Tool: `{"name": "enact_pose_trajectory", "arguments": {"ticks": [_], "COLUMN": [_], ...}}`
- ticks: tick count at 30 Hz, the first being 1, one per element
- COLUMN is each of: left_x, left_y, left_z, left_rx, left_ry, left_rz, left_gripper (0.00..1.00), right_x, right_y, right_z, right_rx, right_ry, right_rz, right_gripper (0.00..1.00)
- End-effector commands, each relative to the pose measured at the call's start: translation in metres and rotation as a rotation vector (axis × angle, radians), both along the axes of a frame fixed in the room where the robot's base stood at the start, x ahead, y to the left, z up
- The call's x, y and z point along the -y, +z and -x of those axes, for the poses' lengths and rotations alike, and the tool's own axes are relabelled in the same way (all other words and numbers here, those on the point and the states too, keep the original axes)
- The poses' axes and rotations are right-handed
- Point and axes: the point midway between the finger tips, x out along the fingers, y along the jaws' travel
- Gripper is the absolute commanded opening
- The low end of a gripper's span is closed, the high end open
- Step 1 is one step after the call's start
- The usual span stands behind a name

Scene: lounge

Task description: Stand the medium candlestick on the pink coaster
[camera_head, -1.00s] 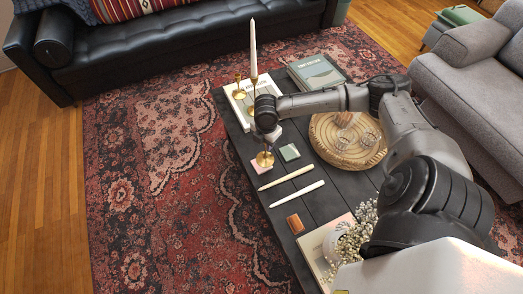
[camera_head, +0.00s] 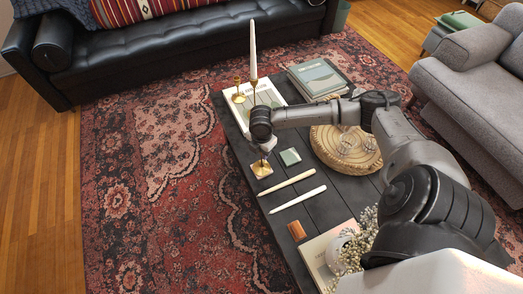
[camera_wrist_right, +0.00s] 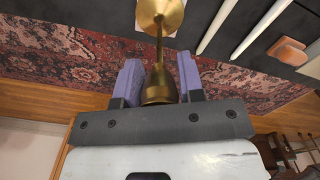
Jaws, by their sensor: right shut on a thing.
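My right gripper (camera_head: 265,151) points down over the near left edge of the dark table. It is shut on a brass candlestick, apparently the medium one, holding it by its cup (camera_wrist_right: 159,88). The candlestick is roughly upright, with its round base (camera_head: 262,169) at the bottom. The pink coaster is mostly hidden under that base; a pale corner of it (camera_wrist_right: 141,27) shows in the right wrist view. I cannot tell whether the base is touching the coaster. My left gripper is out of view.
A green coaster (camera_head: 290,157) lies close to the right. Two loose candles (camera_head: 287,182) (camera_head: 298,197) lie nearer. A tall candlestick holding a white candle (camera_head: 253,48) and a shorter one (camera_head: 238,97) stand behind. A round wooden tray (camera_head: 327,155) is to the right.

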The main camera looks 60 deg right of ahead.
Motion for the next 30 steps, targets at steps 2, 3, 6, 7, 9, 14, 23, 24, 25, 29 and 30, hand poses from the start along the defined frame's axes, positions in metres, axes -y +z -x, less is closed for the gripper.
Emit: {"name": "enact_pose_trajectory", "arguments": {"ticks": [2,3,6,7,9,14,23,24,25,29,30], "left_x": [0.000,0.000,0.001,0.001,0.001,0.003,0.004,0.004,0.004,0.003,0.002], "left_y": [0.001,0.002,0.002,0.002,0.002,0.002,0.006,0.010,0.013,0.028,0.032], "left_z": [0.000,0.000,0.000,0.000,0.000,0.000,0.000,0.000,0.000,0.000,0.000], "left_rx": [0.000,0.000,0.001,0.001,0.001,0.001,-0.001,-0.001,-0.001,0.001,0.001], "left_ry": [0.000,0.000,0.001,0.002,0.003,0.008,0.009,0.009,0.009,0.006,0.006], "left_rz": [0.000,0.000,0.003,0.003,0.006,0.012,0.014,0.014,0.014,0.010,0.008], "left_gripper": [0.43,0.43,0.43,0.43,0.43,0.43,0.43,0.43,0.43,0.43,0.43], "right_x": [0.000,0.000,0.000,0.000,0.000,0.000,0.000,0.000,0.000,0.000,0.000], "right_y": [0.000,-0.001,-0.003,-0.003,-0.003,-0.003,0.010,0.015,0.021,0.046,0.054], "right_z": [0.000,0.000,0.000,0.000,0.000,0.000,0.000,0.000,0.000,-0.001,-0.001], "right_rx": [0.001,0.001,0.000,0.000,0.000,0.000,0.001,0.000,0.000,0.002,0.003], "right_ry": [-0.001,-0.001,0.000,0.000,0.000,0.000,0.001,0.001,0.001,0.001,0.000], "right_rz": [0.000,0.000,0.000,0.000,0.000,0.000,0.000,0.000,0.000,0.001,0.001], "right_gripper": [0.00,0.00,0.43,0.46,0.53,0.61,0.61,0.61,0.61,0.61,0.61]}}
